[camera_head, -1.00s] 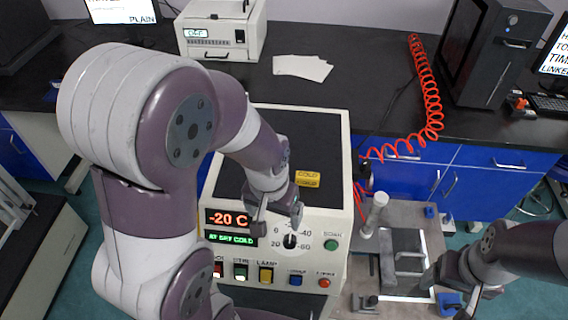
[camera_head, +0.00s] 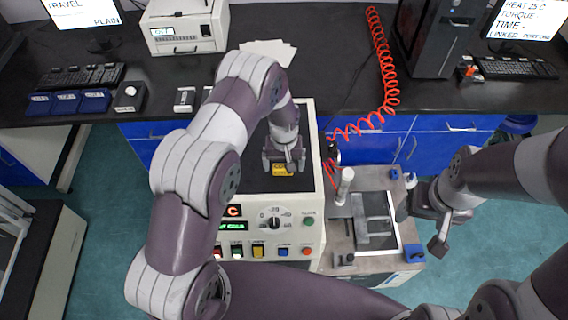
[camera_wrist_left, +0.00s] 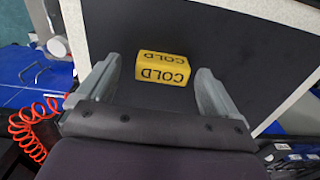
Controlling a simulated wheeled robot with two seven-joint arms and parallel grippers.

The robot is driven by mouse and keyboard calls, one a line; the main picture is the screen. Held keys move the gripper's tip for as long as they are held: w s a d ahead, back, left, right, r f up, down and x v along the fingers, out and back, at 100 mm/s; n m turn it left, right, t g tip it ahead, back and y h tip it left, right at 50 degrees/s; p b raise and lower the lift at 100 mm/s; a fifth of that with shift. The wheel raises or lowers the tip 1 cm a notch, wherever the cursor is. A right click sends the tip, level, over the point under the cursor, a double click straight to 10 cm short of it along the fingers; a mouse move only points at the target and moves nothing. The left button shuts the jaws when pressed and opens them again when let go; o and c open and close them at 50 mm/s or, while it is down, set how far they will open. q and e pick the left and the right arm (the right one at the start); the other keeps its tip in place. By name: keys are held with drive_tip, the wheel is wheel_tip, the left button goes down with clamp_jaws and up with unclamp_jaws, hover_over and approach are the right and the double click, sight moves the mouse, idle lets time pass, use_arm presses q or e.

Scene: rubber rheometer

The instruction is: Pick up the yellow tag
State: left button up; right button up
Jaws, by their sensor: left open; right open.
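The yellow tag (camera_head: 283,170) is a small block marked COLD, lying on the black top of the cream control cabinet (camera_head: 313,180). In the left wrist view the yellow tag (camera_wrist_left: 162,69) sits between and slightly beyond the spread fingers. My left gripper (camera_head: 284,165) is open and empty above the tag, partly covering it in the head view; its fingers also show in the left wrist view (camera_wrist_left: 155,85). Whether the fingertips touch the black top is unclear. My right gripper (camera_head: 421,222) is open and empty at the right, beside the metal press table.
The metal press table (camera_head: 340,240) with a grey upright post (camera_head: 345,185) stands right of the cabinet. A coiled red hose (camera_head: 385,70) hangs from the black bench (camera_head: 330,70) behind. The cabinet front has a dial (camera_head: 274,222) and coloured buttons.

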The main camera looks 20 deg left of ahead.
use_arm(q)
drive_tip(key=shift+f, duration=0.55)
drive_tip(key=shift+a+f, duration=0.3)
drive_tip(key=shift+f, duration=0.05)
drive_tip(key=shift+d, duration=0.2)
drive_tip(key=c, duration=1)
drive_tip(key=shift+a+r, duration=0.1)
